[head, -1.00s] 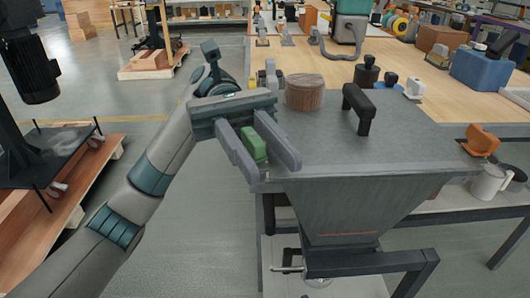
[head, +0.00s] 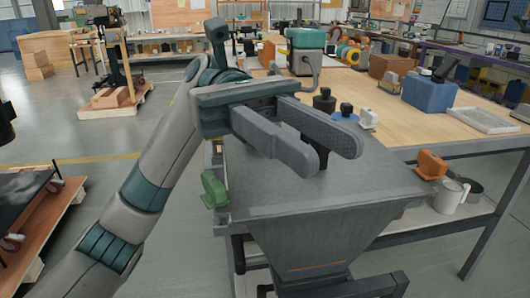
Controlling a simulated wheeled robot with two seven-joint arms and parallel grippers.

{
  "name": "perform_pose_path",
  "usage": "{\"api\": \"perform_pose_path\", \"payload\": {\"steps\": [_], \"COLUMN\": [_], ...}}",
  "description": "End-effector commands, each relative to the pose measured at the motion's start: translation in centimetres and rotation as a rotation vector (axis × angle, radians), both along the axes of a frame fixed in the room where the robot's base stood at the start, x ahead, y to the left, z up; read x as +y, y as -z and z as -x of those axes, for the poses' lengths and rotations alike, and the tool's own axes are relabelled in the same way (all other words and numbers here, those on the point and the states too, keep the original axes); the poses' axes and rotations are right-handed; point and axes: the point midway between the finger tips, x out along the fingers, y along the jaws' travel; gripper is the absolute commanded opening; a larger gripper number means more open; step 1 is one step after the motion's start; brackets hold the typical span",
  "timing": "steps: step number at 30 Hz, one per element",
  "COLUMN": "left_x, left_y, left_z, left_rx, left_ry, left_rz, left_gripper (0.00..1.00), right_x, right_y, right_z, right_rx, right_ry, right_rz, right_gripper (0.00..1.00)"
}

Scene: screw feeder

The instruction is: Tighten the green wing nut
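The green wing nut (head: 213,188) stands at the left edge of the grey hopper's top plate (head: 370,186), clear of any gripper. My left gripper (head: 328,156) is open above the plate, to the right of the green wing nut. A black handle (head: 322,158) shows partly between and below its fingers; I cannot tell whether they touch it. The wooden knob on the plate is hidden behind the gripper. My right gripper is not in view.
Small black pieces (head: 324,100) and a white piece (head: 368,118) stand on the wooden table behind. A blue box (head: 430,93) is further right.

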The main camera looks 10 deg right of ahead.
Motion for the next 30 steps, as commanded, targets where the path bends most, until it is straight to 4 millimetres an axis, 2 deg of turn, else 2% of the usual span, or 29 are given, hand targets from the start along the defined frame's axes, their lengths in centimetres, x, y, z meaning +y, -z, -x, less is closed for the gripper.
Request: {"api": "perform_pose_path", "payload": {"steps": [3,9,25,30], "left_x": [-1.0,-1.8,-1.8,-1.1], "left_y": [-0.8,-1.3,-1.3,-1.4], "left_z": [0.7,1.1,1.2,0.9], "left_rx": [0.000,0.000,0.001,0.032], "left_ry": [0.002,0.000,0.000,0.005], "left_rz": [0.000,0.000,-0.001,-0.012], "left_gripper": [0.31,0.31,0.31,0.31], "right_x": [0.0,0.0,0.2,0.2], "right_y": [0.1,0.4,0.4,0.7], "right_z": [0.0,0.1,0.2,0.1], "right_rx": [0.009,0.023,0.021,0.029], "right_ry": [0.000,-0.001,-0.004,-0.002], "right_rz": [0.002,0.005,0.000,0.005], "right_gripper": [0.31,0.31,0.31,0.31]}}
